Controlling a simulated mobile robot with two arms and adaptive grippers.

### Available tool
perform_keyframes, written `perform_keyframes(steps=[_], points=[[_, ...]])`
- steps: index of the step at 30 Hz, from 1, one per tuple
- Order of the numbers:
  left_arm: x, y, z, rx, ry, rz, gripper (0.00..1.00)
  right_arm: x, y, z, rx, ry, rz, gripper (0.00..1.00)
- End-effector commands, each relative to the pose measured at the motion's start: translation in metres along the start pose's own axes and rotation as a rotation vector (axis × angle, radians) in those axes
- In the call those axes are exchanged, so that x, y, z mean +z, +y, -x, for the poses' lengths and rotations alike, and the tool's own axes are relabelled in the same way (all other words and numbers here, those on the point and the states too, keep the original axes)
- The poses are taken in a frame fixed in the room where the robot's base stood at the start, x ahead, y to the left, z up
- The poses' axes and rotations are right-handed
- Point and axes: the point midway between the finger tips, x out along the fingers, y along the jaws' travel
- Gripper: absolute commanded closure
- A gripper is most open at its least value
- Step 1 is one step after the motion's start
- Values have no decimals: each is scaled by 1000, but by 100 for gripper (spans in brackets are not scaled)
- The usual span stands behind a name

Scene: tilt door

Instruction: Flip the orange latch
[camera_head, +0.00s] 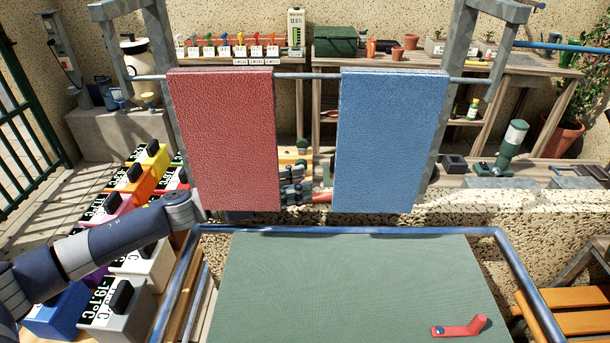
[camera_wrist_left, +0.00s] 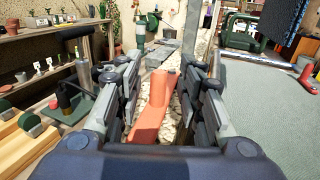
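The orange latch (camera_wrist_left: 152,112), a flat bar with a round upright knob, lies between the two fingers of my left gripper (camera_wrist_left: 157,84) in the left wrist view. The fingers are spread, with small gaps on both sides of the latch; I cannot tell whether either touches it. In the head view my left gripper (camera_head: 293,186) shows in the gap between the hanging red and blue panels, and a bit of the latch (camera_head: 320,197) shows to its right. The red panel hides part of my left arm. My right gripper is in neither view.
A red panel (camera_head: 226,140) and a blue panel (camera_head: 390,140) hang from a bar above. In front lies a green board (camera_head: 340,285) with a red latch-shaped piece (camera_head: 462,328). Colored boxes (camera_head: 118,308) stand at left. Benches with pots and tools are behind.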

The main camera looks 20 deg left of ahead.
Motion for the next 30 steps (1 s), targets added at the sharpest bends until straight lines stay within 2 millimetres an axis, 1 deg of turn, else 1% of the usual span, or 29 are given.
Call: perform_keyframes(steps=[1,6,16,17,18,21,27,29,30], points=[[3,1,-8,1,-3,0,65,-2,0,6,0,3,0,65],[1,1,-21,2,0,0,65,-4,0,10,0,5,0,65],[-1,0,-23,2,1,0,65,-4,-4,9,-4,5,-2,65],[-1,0,-23,2,1,0,72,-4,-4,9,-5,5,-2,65],[-1,0,-23,2,1,0,81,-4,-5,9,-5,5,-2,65],[-1,0,-23,2,1,0,100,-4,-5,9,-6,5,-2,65],[-1,0,-24,1,1,1,100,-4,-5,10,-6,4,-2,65],[0,-2,-29,0,0,3,100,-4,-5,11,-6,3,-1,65],[0,-4,-35,0,0,4,100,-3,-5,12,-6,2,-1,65]])
